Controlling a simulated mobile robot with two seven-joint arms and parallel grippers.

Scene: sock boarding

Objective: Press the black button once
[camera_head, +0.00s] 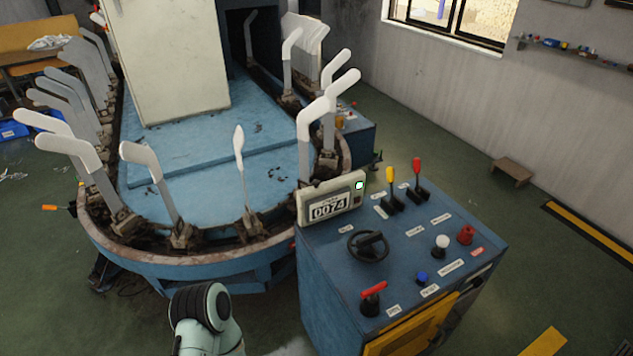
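The blue control cabinet (330,290) stands at the right of the machine, with its controls on the sloped top. I see no plainly black button there. The black control I can make out is a round handwheel (368,246). A white knob (442,241) sits on a dark base, with a blue button (422,278) and a red button (466,235) nearby. A counter (328,207) reads 0074, with a green light (360,185) beside it. Neither of my grippers is in view; only part of one of my arms shows at the bottom.
A yellow lever (390,178), a red lever (417,168) and a red-handled switch (373,292) stand up from the panel. The oval machine (190,262) carries several upright white sock forms (142,154) close to the cabinet's left. Green floor (540,270) is open at the right.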

